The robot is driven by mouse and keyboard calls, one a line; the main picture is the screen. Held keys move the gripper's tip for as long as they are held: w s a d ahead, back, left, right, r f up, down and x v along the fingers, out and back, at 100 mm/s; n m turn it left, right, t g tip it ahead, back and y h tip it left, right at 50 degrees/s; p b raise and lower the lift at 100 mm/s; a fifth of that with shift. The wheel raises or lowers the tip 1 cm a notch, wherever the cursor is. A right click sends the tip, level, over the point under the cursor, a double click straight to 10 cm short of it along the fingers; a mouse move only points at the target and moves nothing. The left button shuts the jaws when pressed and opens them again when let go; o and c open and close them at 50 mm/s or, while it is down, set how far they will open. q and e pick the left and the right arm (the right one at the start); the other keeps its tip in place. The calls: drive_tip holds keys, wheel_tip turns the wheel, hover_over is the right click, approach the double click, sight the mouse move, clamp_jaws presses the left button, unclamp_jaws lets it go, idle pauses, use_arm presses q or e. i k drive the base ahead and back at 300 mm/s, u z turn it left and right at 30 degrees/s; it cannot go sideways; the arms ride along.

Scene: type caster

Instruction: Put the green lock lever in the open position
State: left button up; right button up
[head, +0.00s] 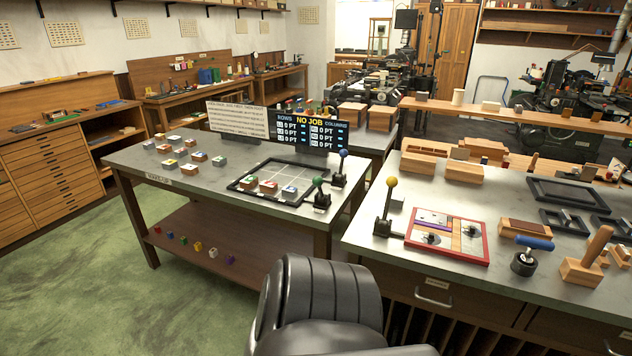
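The green lock lever (318,182) has a round green knob on a short dark arm and a black base. It stands at the right front corner of the black grid frame (262,200) on the left grey-topped table. Its arm looks nearly upright; I cannot tell from this view which position it is in. A blue-knobbed lever (343,153) stands just behind it to the right. A taller yellow-knobbed lever (391,181) stands on the right-hand table. Neither of my grippers is in view, and nothing touches the green lever.
Several small blocks (219,161) sit on the left table, three inside the frame. A sign reading NO JOB (311,133) stands behind. A red-edged tray (447,238) lies on the right table (365,247). A black padded form (325,298) fills the bottom centre. Green floor at left is clear.

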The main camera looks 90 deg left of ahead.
sight(317, 180)
drive_tip(key=u, duration=1)
drive_tip(key=i, duration=0.9)
drive_tip(key=u, duration=1)
